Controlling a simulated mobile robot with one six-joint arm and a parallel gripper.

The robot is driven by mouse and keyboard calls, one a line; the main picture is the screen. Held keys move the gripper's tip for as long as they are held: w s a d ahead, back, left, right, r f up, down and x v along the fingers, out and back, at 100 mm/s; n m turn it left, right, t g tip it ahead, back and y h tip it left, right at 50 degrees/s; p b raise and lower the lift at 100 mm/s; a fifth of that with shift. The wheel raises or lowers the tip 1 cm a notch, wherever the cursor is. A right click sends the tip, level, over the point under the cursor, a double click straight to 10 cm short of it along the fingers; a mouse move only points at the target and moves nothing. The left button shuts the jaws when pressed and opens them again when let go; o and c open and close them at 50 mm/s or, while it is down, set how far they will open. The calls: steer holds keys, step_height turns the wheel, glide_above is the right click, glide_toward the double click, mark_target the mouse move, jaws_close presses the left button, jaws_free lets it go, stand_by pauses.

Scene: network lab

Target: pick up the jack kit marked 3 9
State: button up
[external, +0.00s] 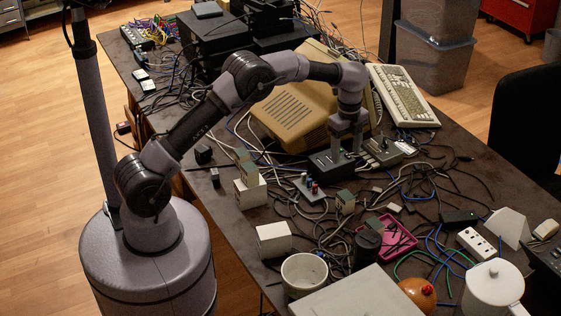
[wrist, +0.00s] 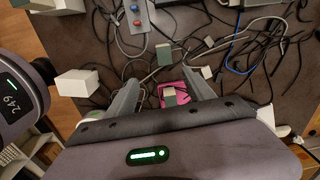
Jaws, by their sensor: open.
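Several small grey-green blocks could be jack kits, but I cannot read a 3 9 mark on any. One block (external: 345,202) stands mid-table; it also shows in the wrist view (wrist: 165,55). Another block (external: 374,224) is at the pink tray (external: 402,243); the wrist view shows that block (wrist: 169,97) between my fingers in the picture, well below them. A third block (external: 243,158) sits on a white box (external: 250,192). My gripper (external: 347,148) is open and empty, pointing down above the table, beyond the blocks near a black box (external: 333,165). It also shows in the wrist view (wrist: 160,78).
Loose cables cover much of the table. A board with red and blue knobs (external: 311,189), a white box (external: 273,240), a dark cylinder (external: 366,248) and a white cup (external: 304,273) stand near the blocks. A beige computer (external: 300,100) and keyboard (external: 402,95) lie behind.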

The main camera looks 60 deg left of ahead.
mark_target(346, 195)
steer(key=shift+m, duration=0.4)
steer(key=f+b, duration=0.1)
steer(key=f, duration=0.4)
steer(key=f+b, duration=0.2)
steer(key=f, duration=0.3)
steer(key=w+f+b, duration=0.1)
steer(key=f, duration=0.4)
steer(key=shift+f+b, duration=0.3)
steer(key=shift+f, duration=0.05)
steer(key=f+b, duration=0.1)
steer(key=f, duration=0.2)
steer(key=f+b, duration=0.1)
steer(key=f, duration=0.1)
steer(key=shift+w+f+b, duration=0.15)
steer(key=shift+w+b, duration=0.15)
steer(key=shift+b, duration=0.05)
jaws_close()
